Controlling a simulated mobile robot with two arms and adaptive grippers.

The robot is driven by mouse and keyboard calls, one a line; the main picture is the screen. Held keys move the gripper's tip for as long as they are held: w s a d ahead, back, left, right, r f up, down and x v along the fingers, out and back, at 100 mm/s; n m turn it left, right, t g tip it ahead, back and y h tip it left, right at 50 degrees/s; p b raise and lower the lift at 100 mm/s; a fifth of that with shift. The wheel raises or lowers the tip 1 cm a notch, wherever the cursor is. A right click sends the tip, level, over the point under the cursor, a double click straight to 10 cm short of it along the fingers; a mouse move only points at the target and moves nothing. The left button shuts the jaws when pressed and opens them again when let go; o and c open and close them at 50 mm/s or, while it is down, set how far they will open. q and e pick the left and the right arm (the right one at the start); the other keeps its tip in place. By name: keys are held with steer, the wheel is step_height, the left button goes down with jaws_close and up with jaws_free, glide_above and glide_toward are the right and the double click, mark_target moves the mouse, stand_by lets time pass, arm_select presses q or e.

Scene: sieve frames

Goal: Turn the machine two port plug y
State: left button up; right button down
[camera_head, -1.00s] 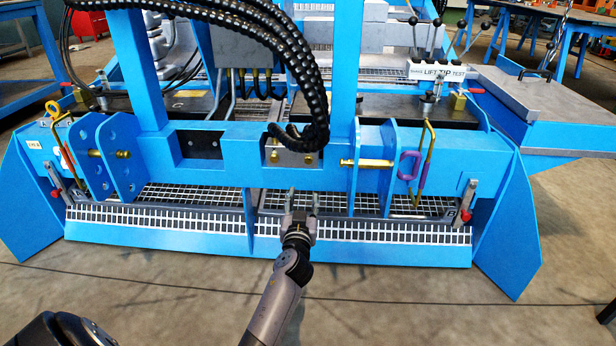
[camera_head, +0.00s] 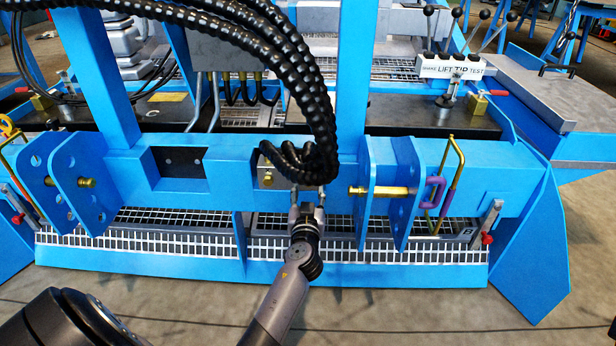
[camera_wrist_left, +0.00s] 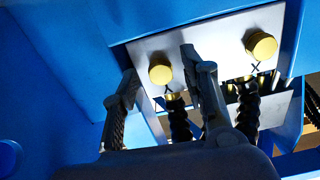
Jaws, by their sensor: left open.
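In the left wrist view, a pale metal plate (camera_wrist_left: 210,45) carries two round yellow plugs: a left one (camera_wrist_left: 160,70) and a right one (camera_wrist_left: 262,46). In the head view my left gripper (camera_head: 308,192) is just in front of the blue beam, under the black hoses. One yellow plug (camera_head: 267,180) shows left of it. My right gripper is not in view.
A thick bundle of black ribbed hoses (camera_head: 300,85) hangs over the plate recess. The blue crossbeam (camera_head: 225,180) has a brass pin (camera_head: 380,191) and lugs to the right. A white grating step (camera_head: 140,245) lies below. Floor in front is clear.

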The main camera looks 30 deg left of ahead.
arm_select(q)
steer(key=shift+w+a, duration=0.15)
steer(key=shift+w, duration=0.15)
jaws_close()
stand_by(0.5)
